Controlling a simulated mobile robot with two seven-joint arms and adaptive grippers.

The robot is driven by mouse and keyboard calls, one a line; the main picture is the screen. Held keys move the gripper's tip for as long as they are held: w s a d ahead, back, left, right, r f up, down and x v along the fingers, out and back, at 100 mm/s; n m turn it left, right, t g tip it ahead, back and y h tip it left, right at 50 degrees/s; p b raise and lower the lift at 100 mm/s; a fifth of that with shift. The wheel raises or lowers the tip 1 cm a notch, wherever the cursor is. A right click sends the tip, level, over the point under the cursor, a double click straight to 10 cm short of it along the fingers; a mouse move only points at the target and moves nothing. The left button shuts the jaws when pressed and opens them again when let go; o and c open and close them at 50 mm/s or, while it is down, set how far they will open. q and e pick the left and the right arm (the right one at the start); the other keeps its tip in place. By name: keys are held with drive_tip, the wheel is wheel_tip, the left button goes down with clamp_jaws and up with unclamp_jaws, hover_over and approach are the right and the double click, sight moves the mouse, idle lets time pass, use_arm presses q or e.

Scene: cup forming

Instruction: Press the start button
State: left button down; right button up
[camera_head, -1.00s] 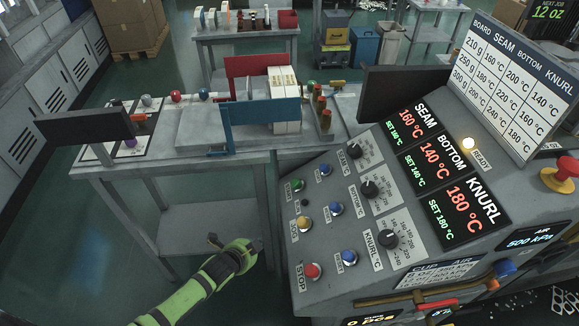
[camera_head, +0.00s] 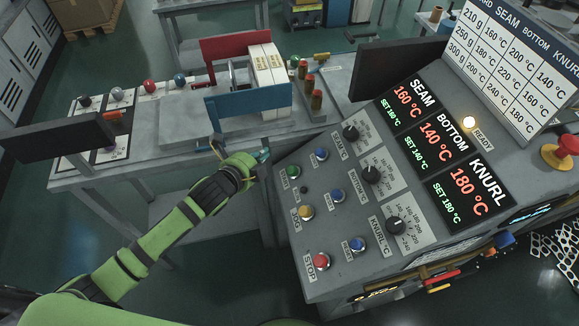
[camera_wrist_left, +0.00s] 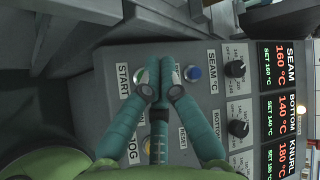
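The green start button (camera_head: 293,172) is at the upper left of the sloped control panel in the head view. In the left wrist view the word START (camera_wrist_left: 123,80) is printed beside it, and my fingers partly cover the button. My left gripper (camera_head: 264,156) is just to the upper left of the button in the head view. In the left wrist view its teal fingers (camera_wrist_left: 158,82) come together at the tips with nothing between them. They overlap the button area; I cannot tell whether they touch it. My right gripper is not in view.
Near the start button are a blue button (camera_head: 321,154), a yellow jog button (camera_head: 305,213), a red stop button (camera_head: 321,261) and black knobs (camera_head: 371,175). A red emergency knob (camera_head: 568,145) is at the right. A worktable with a blue plate (camera_head: 250,112) stands behind my arm.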

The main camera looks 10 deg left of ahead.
sight(292, 170)
use_arm(q)
drive_tip(key=d+f+b, duration=0.1)
drive_tip(key=f+b, duration=0.1)
drive_tip(key=w+d+f+b, duration=0.1)
drive_tip(key=f+b, duration=0.1)
drive_tip(key=b, duration=0.1)
drive_tip(key=w+d+f+b, duration=0.1)
drive_tip(key=d+f+b, duration=0.1)
drive_tip(key=shift+f+b, duration=0.3)
drive_tip(key=shift+b, duration=0.05)
drive_tip(key=shift+d+f, duration=0.3)
drive_tip(key=shift+f, duration=0.05)
idle(0.4)
drive_tip(key=shift+b, duration=0.3)
idle(0.3)
drive_tip(key=shift+w+d+f, duration=0.15)
drive_tip(key=shift+d+f, duration=0.05)
drive_tip(key=shift+f, duration=0.15)
